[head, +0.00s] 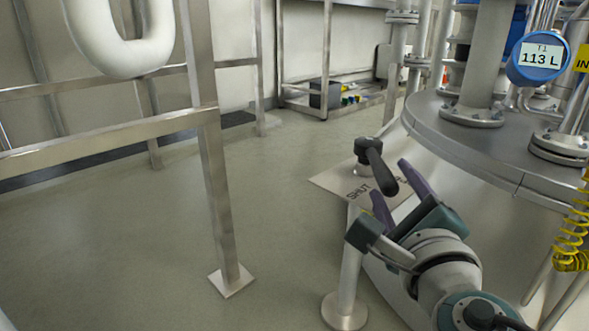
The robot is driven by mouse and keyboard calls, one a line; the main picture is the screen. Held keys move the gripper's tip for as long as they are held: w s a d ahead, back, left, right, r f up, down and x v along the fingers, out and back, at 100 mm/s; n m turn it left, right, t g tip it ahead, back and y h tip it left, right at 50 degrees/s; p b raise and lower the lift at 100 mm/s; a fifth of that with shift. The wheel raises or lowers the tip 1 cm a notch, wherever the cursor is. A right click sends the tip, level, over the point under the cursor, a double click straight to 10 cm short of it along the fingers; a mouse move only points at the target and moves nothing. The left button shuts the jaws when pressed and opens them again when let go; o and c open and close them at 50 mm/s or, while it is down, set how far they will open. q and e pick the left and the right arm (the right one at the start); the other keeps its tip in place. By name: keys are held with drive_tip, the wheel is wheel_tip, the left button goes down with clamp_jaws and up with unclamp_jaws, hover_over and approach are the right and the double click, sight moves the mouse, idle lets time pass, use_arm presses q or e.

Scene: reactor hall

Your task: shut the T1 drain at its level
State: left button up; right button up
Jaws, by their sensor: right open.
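The T1 drain's black lever handle (376,165) sits on a valve beside the tank, over a pale plate (330,183) marked "SHUT" on its left part; the rest of the lettering is mostly hidden. The lever points down and right, toward the camera. My right gripper (390,178) is open, its two purple fingers reaching up around the lever's near end; I cannot tell whether they touch it. The round blue T1 gauge (541,58) at upper right reads 113 L. My left gripper is out of view.
The steel tank (470,135) with flanged pipes fills the right side. A metal railing (215,170) stands at left, with a white bent pipe (120,60) above. A coiled yellow hose (573,235) hangs at right. The floor between is clear.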

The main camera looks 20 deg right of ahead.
sight(380, 168)
drive_tip(key=x, duration=0.1)
drive_tip(key=b+x, duration=0.1)
drive_tip(key=x, duration=0.3)
drive_tip(key=shift+w+a+b, duration=0.25)
drive_tip(key=shift+a+b, duration=0.05)
drive_tip(key=shift+a, duration=0.05)
drive_tip(key=shift+w+d, duration=0.1)
drive_tip(key=shift+w, duration=0.05)
drive_tip(key=shift+d+r, duration=0.1)
drive_tip(key=shift+d, duration=0.05)
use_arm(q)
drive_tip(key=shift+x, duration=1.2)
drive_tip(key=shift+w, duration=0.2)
use_arm(e)
drive_tip(key=shift+c, duration=0.2)
drive_tip(key=c, duration=0.3)
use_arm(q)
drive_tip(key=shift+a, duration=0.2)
use_arm(e)
clamp_jaws()
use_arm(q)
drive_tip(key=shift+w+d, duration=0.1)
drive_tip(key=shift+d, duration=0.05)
